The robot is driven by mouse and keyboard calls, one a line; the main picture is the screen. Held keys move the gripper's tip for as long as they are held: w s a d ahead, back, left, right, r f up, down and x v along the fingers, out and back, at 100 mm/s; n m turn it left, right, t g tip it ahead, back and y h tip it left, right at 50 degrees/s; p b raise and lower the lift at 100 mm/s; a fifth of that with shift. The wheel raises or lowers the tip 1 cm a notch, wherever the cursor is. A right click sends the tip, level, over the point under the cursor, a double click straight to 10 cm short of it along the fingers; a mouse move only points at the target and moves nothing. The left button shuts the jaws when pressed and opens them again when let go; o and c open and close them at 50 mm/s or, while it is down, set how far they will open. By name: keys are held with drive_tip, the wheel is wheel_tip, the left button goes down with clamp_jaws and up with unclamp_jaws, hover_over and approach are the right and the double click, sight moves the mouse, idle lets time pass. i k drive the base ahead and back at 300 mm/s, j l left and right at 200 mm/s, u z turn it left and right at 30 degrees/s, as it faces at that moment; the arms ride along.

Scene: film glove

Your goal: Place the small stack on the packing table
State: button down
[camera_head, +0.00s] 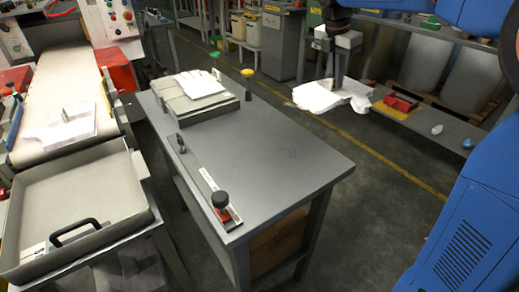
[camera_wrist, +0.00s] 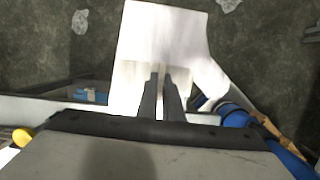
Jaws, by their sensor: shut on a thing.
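My gripper (camera_head: 337,84) is at the upper right of the head view, pointing down and shut on a small stack of white film gloves (camera_head: 316,98). In the wrist view the gripper's two dark fingers (camera_wrist: 162,82) close on the white stack (camera_wrist: 165,35), which spreads out beyond them. The stack hangs above the floor, to the right of the grey metal table (camera_head: 290,150), apart from it. I cannot tell for sure which surface is the packing table. Another white glove stack (camera_head: 202,84) lies on a grey block at that table's far left.
A bar with a black knob (camera_head: 220,200) lies along the grey table's left edge; the table's middle and right are clear. A conveyor (camera_head: 62,95) and a shallow tray (camera_head: 80,195) stand at the left. A bench with a red item (camera_head: 400,104) is behind the gripper.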

sight(268, 154)
drive_tip(key=k+j, duration=0.15)
drive_tip(key=j, duration=0.2)
drive_tip(key=k+j, duration=0.2)
drive_tip(key=j, duration=0.15)
drive_tip(key=k+j, duration=0.15)
drive_tip(key=j, duration=0.2)
